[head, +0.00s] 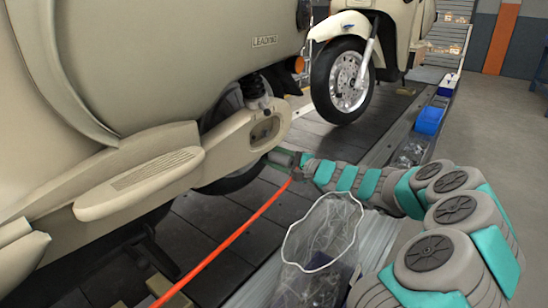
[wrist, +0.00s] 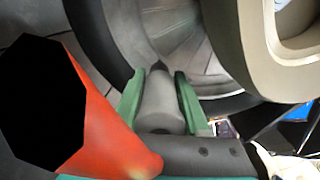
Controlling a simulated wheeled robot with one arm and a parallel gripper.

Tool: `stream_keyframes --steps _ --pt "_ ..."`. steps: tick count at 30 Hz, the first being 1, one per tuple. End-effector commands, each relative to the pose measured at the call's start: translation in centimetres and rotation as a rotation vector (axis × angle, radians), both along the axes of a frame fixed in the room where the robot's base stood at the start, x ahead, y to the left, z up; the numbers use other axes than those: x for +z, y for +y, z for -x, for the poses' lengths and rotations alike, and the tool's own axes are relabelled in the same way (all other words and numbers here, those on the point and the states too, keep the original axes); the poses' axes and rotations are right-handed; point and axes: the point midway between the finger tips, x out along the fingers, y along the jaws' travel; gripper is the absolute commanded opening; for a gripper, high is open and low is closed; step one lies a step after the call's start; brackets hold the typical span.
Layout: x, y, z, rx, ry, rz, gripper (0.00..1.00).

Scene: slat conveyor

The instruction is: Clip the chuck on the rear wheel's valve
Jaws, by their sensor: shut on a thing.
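My gripper (head: 284,158) reaches in at the rear wheel (head: 232,182) of the near beige scooter, under its side cover. In the wrist view, its green fingers (wrist: 162,82) are shut on the grey cylindrical chuck (wrist: 162,105). The chuck's narrow dark tip points toward the grey wheel rim (wrist: 185,40), with the black tyre (wrist: 95,35) to the left. No separate valve can be made out, and I cannot tell whether the tip touches one. A red hose (head: 228,242) runs from the gripper to the lower left; it also shows large in the wrist view (wrist: 100,135).
The beige side cover (head: 262,130) hangs close above the gripper and fills the wrist view's upper right. A clear-lined bin (head: 322,235) stands below my arm. A second scooter's front wheel (head: 342,80) and a blue box (head: 430,120) are farther along the slat conveyor (head: 215,235).

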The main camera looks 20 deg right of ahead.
Motion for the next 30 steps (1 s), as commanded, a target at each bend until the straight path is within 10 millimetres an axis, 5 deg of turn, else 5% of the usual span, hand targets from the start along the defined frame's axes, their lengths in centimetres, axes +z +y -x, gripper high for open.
stream_keyframes --steps 19,20,30 --pt "0.03 0.49 -0.74 0.001 -0.001 -0.001 0.0" --pt "0.04 0.47 -0.74 0.0 -0.001 -0.001 0.47" --pt "0.01 0.48 -0.72 0.0 0.0 0.0 0.8"
